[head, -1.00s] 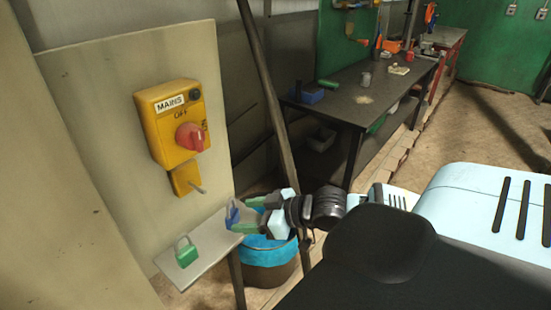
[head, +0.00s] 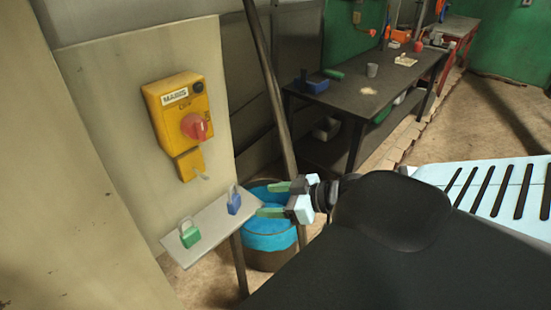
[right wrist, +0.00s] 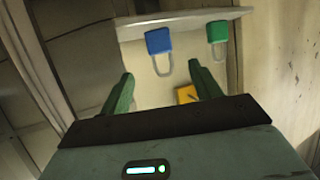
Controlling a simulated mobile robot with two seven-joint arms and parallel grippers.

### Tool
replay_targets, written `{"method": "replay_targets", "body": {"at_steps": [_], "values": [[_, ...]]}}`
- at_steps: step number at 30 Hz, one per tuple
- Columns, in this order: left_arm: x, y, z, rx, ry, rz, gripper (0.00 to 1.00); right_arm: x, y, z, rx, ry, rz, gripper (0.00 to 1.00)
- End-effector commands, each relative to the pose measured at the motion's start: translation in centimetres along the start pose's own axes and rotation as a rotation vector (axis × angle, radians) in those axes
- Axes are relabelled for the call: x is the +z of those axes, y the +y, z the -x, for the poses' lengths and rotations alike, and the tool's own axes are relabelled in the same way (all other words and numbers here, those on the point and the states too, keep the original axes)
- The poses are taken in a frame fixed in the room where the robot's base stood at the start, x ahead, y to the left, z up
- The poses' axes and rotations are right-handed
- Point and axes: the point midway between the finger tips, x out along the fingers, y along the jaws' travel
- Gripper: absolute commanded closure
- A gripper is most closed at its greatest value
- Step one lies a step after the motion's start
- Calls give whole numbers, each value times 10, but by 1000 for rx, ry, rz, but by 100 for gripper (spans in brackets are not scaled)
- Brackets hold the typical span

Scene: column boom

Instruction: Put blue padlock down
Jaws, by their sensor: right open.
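The blue padlock (head: 234,203) stands upright on the small grey shelf (head: 208,230), near the shelf's right end. The green padlock (head: 189,234) stands on the same shelf to its left. My right gripper (head: 272,199) is open and empty, just right of the blue padlock and apart from it. In the right wrist view, the blue padlock (right wrist: 159,41) shows beyond the open green fingers (right wrist: 160,88), with the green padlock (right wrist: 217,32) to its right. My left gripper is not in view.
A yellow mains switch box (head: 178,112) with a red knob is on the panel above the shelf. A bin with a blue liner (head: 270,235) stands behind the shelf's right end. A dark workbench (head: 345,95) with several items is farther back.

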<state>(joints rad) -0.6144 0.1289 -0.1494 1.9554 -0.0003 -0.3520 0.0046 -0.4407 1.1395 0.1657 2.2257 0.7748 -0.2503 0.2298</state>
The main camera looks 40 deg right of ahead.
Motion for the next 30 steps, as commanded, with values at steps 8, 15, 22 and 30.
{"method": "replay_targets", "body": {"at_steps": [8, 15, 22, 30], "values": [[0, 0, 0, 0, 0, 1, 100, 28, 0, 1, 33, -17, -22, 37], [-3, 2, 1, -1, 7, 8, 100, 135, -26, 4, 145, -105, -85, 37], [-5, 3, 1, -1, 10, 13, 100, 230, -99, 4, 212, -227, -135, 37], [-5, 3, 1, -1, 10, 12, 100, 285, -190, -4, 228, -338, -171, 37]]}}
